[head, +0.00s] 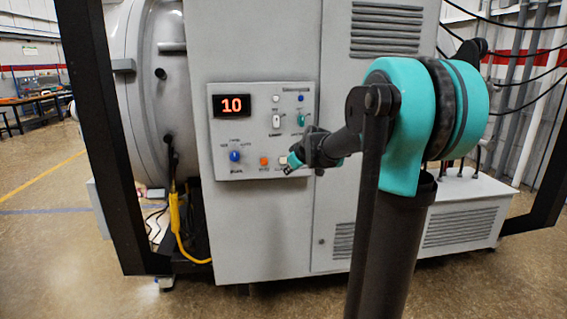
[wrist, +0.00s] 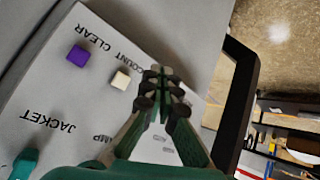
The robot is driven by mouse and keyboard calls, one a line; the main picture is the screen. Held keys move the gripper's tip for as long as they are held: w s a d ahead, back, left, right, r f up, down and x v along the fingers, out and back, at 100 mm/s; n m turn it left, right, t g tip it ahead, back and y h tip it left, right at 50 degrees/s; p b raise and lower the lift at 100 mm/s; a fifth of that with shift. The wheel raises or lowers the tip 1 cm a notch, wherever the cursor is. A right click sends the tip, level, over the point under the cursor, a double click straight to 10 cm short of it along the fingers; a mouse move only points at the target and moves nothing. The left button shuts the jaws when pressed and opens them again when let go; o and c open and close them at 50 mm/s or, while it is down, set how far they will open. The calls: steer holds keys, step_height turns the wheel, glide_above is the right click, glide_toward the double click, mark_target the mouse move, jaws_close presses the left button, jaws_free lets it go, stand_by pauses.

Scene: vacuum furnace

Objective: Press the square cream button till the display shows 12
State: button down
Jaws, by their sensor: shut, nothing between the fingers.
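The square cream button (wrist: 121,79) sits on the grey panel, by the COUNT label. In the head view it shows partly (head: 282,160), beside my gripper. The display (head: 235,105) reads 10 in orange digits. My gripper (wrist: 158,73) is shut and empty, its fingertips close together. In the wrist view the tips appear to the right of the cream button, with a gap in the picture. I cannot tell how far they are from the panel face. In the head view my gripper (head: 289,167) is at the panel's lower right.
A purple button (wrist: 77,53) by the CLEAR label is near the cream one. A teal knob (wrist: 24,163) is by the JACKET label. A yellow cable (head: 175,220) hangs below left.

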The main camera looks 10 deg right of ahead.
mark_target(286, 163)
steer(key=shift+w, duration=4.1)
steer(key=shift+w, duration=0.15)
steer(key=shift+w, duration=0.3)
steer(key=shift+w, duration=0.45)
steer(key=shift+s, duration=0.95)
steer(key=s, duration=0.5)
